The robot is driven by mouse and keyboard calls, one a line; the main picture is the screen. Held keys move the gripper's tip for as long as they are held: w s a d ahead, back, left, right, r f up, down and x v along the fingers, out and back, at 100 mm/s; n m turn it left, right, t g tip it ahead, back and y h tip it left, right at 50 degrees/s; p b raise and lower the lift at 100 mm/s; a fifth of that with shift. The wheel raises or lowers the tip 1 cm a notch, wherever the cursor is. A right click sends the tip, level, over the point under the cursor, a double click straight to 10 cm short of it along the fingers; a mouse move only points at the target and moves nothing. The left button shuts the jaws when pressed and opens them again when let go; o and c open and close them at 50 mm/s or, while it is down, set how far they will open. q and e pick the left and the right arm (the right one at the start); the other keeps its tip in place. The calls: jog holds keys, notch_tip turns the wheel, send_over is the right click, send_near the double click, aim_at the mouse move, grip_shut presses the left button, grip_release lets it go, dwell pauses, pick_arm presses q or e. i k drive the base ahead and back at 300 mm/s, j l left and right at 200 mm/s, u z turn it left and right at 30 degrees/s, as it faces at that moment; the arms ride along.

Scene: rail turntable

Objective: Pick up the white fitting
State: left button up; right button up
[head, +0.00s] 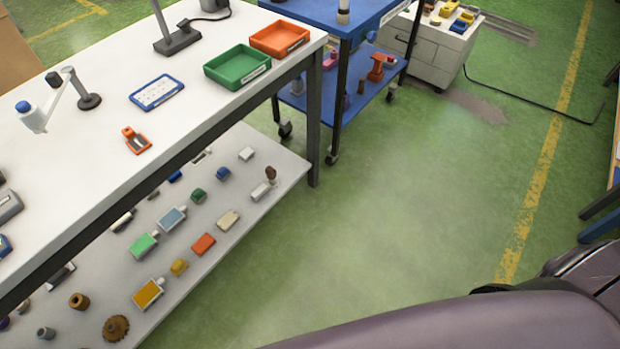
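I cannot tell for sure which thing is the white fitting. A small white block (246,154) lies on the lower shelf under the white table, towards its far end. A pale piece (261,191) lies near the shelf's right edge, beside a brown round part. A cream block (228,220) lies a little nearer. On the table top, a white jointed device (33,118) with a blue cap stands at the left. Neither of my grippers is in view.
The white table (105,75) fills the left, with a green tray (237,67) and an orange tray (279,39) at its far end. Several coloured parts cover the lower shelf. A blue cart (325,12) stands beyond. Green floor (400,190) is clear in the middle.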

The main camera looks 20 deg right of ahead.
aim_at(260, 192)
jog(key=z, duration=0.15)
jog(key=i+l+u, duration=0.15)
jog(key=u, duration=0.25)
jog(key=i+l+u, duration=0.15)
jog(key=u, duration=0.2)
jog(key=l+u, duration=0.4)
jog(key=i+j, duration=0.05)
